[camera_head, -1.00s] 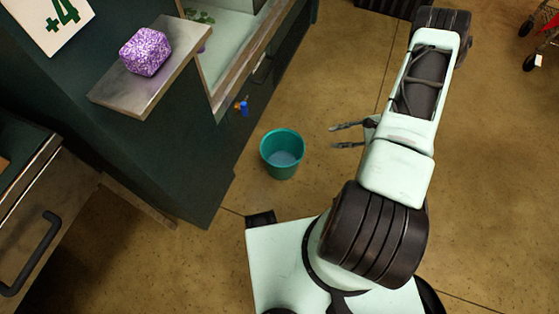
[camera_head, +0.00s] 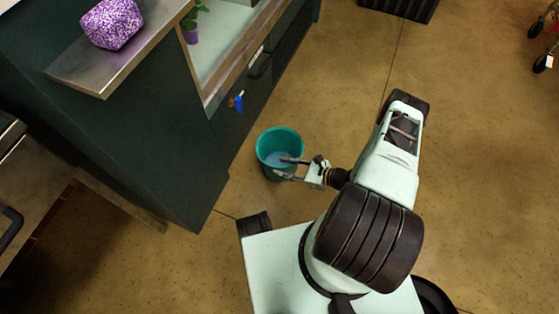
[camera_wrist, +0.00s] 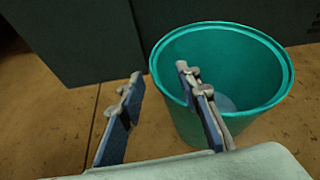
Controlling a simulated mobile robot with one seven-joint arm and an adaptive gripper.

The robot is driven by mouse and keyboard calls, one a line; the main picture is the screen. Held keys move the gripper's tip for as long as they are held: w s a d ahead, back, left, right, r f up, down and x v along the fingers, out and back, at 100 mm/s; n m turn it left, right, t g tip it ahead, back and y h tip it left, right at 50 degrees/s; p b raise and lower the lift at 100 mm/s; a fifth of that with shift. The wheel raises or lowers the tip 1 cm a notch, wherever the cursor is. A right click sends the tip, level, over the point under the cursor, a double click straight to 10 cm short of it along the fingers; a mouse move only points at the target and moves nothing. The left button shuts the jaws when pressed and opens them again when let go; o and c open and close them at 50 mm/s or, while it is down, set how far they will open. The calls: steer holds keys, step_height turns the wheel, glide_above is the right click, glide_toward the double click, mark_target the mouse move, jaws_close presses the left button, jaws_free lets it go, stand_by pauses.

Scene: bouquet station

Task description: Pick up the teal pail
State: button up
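The teal pail (camera_head: 279,140) stands upright on the floor beside the dark green cabinet, with something pale bluish inside at its bottom. My gripper (camera_head: 281,167) is at the pail's near right side, with its fingers pointing toward it. In the wrist view, the pail (camera_wrist: 250,68) fills the right half. My gripper (camera_wrist: 160,76) is open there: one finger appears over the pail's opening and the other lies outside its wall, so the near rim runs between them. I cannot tell whether either finger touches the pail. The right finger hides part of the rim and wall.
The dark green cabinet (camera_head: 150,140) stands close to the left of the pail. A steel shelf (camera_head: 80,75) on it holds a purple speckled block (camera_head: 112,24). A blue item (camera_head: 237,101) hangs on the cabinet side. The brown floor (camera_head: 480,180) to the right is open.

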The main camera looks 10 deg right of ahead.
steer(key=b+x, duration=0.1)
steer(key=x, duration=0.1)
steer(key=b+x, duration=0.1)
steer(key=x, duration=0.2)
steer(key=shift+s+a+f, duration=0.1)
steer(key=shift+s+f, duration=0.05)
steer(key=shift+f, duration=0.35)
steer(key=shift+w+a, duration=0.2)
steer(key=shift+c, duration=0.3)
jaws_close()
steer(key=shift+s, duration=0.1)
